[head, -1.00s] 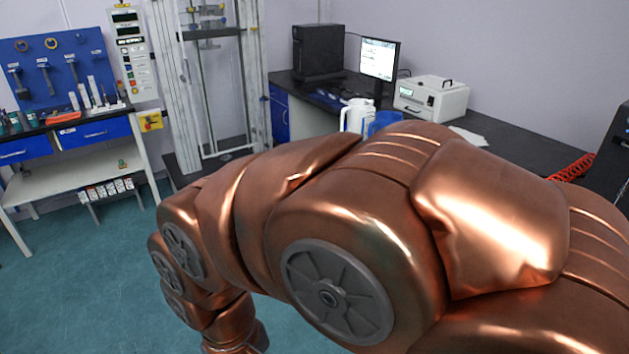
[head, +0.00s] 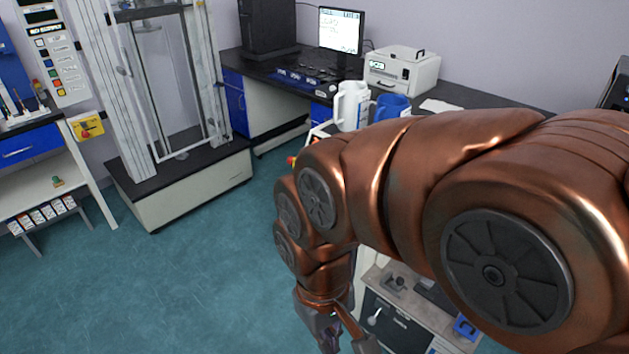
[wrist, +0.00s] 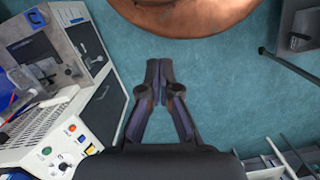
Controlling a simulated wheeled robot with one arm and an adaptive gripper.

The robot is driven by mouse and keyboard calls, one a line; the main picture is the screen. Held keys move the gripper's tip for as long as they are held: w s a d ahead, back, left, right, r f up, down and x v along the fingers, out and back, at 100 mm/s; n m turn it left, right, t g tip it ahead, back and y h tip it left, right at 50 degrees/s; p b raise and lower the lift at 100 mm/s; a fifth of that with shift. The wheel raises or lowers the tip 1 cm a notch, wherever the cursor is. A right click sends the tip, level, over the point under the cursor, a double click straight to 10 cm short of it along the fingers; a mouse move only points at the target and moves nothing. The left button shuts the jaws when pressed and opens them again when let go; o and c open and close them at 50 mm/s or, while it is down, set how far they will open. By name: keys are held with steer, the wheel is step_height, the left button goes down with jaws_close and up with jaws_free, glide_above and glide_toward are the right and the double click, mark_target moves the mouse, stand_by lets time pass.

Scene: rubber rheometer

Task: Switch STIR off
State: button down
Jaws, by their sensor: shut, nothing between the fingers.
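My gripper (wrist: 155,70) is shut and empty, its two dark fingers together over the teal floor in the wrist view. In the head view my gripper (head: 336,335) hangs at the bottom edge, below my copper arm. A white control panel (wrist: 35,135) lies left of the fingers in the wrist view, apart from them.
A grey and white unit (wrist: 62,50) stands beyond the panel. In the head view, a white pitcher (head: 350,105) and a blue pitcher (head: 391,106) stand behind my arm. A tall test frame (head: 165,90) is at left. The floor (head: 190,270) is open at lower left.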

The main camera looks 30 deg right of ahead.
steer(key=w+d+f+n+t+h+b, duration=0.1)
steer(key=w+d+f+h+b, duration=0.3)
steer(key=w+b, duration=0.6)
steer(key=w+d+f+t+h+b, duration=0.2)
steer(key=w+d+f+h+b, duration=0.3)
steer(key=w, duration=2.3)
steer(key=w+d+f+n+t+h+b, duration=0.1)
steer(key=w+d+f+h+b, duration=0.3)
steer(key=w+d+f+b, duration=0.7)
steer(key=w+t+b, duration=0.1)
steer(key=w+b, duration=0.5)
steer(key=w, duration=0.2)
steer(key=shift+w+d+f+n+h, duration=0.2)
steer(key=shift+w+n+h, duration=0.1)
steer(key=shift+h, duration=0.1)
steer(key=b+x, duration=0.1)
steer(key=x, duration=1.3)
steer(key=shift+r+p, duration=0.15)
steer(key=shift+p, duration=0.15)
